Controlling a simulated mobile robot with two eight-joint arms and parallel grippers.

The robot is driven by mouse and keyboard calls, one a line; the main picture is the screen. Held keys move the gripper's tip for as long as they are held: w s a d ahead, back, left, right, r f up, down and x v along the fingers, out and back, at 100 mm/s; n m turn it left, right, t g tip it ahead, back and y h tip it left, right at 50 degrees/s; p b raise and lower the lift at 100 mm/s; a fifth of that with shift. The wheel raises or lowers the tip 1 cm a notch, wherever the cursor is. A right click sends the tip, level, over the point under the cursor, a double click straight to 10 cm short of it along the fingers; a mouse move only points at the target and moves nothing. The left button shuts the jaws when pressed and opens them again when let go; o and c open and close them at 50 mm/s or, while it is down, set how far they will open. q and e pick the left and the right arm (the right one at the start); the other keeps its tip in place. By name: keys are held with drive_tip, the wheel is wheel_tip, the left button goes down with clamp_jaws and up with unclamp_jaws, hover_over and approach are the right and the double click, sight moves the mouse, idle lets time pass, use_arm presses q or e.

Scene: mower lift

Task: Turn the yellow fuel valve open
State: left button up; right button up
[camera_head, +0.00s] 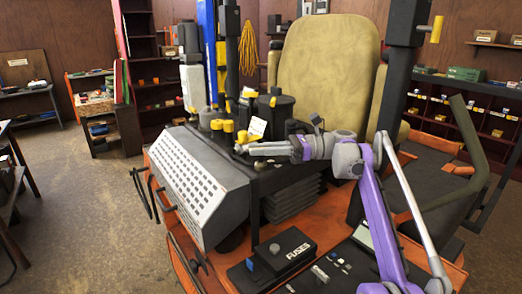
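Several small yellow parts sit among the black engine parts on the mower, and I cannot tell for sure which is the fuel valve. The yellow piece closest to my gripper is a likely yellow fuel valve (242,136), beside a white tag. My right gripper (241,149) reaches in from the right on the purple and grey arm, its tips just below and beside this yellow piece. Whether it touches the piece is too small to tell, and so is the gap between its fingers. My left gripper is not in view.
The mower's white perforated panel (190,178) is left of the engine. A tan seat (328,70) rises behind it. A black fuse box (285,248) sits on the orange deck in front. Shelves line the back walls; open floor lies at left.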

drive_tip(key=o, duration=0.4)
drive_tip(key=shift+f, duration=0.1)
